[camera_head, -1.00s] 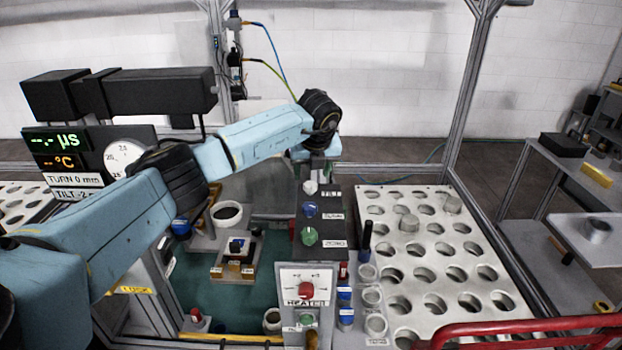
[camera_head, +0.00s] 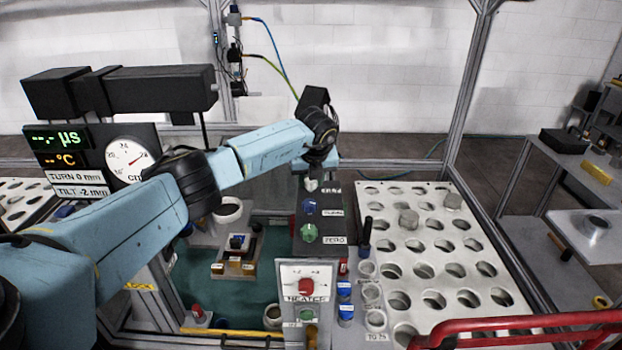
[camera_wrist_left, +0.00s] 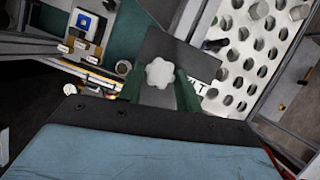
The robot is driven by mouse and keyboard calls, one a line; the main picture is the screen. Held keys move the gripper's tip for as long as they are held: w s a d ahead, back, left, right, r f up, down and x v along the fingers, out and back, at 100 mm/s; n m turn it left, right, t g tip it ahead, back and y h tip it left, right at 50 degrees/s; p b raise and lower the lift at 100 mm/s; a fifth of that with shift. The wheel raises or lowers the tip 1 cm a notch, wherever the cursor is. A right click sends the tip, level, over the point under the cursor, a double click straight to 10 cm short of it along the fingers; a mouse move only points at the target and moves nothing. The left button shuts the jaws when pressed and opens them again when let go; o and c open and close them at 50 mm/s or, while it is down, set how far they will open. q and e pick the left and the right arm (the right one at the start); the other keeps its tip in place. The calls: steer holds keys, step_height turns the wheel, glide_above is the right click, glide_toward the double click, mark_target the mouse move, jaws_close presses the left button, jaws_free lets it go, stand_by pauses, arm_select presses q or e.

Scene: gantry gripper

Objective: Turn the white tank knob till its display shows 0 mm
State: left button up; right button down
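The white knob (camera_head: 311,185) sits at the far end of a dark control box. It shows from above as a lobed white knob in the left wrist view (camera_wrist_left: 160,73), with a label partly reading "TILT" beside it. The TILT display (camera_head: 80,191) at the left reads -2 mm, and the TURN display (camera_head: 75,176) above it reads 0 mm. My left gripper (camera_wrist_left: 161,84) has one dark green finger on each side of the white knob, close against it. In the head view the wrist hides most of the fingers (camera_head: 311,178). My right gripper is not in view.
A blue knob (camera_head: 309,207) and a green knob (camera_head: 308,233) stand nearer on the same box. A heater panel (camera_head: 305,285) with a red knob is in front. A perforated plate (camera_head: 440,250) lies right; a round gauge (camera_head: 126,160) stands left.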

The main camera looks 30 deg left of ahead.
arm_select(q)
steer(key=shift+c, duration=0.7)
steer(key=shift+m, duration=0.4)
steer(key=shift+a+m+t+h+b, duration=0.15)
steer(key=shift+m+t+h+b, duration=0.25)
steer(key=shift+m+b, duration=0.45)
steer(key=m+h+b, duration=0.1)
steer(key=m, duration=0.1)
steer(key=m+h, duration=0.1)
steer(key=m, duration=0.2)
steer(key=shift+s+a+m+t+b, duration=0.1)
steer(key=shift+a+m+t+b, duration=0.1)
steer(key=shift+m+t+b, duration=0.15)
steer(key=m+h+b, duration=0.1)
steer(key=m, duration=0.2)
steer(key=shift+a+m, duration=0.1)
steer(key=shift+m, duration=0.2)
steer(key=shift+a+m+g+h+b, duration=0.1)
steer(key=shift+m+g+h+b, duration=0.3)
steer(key=shift+m, duration=0.6)
steer(key=shift+a+m+g+h+b, duration=0.1)
steer(key=shift+m+h+b, duration=0.5)
steer(key=shift+m, duration=0.4)
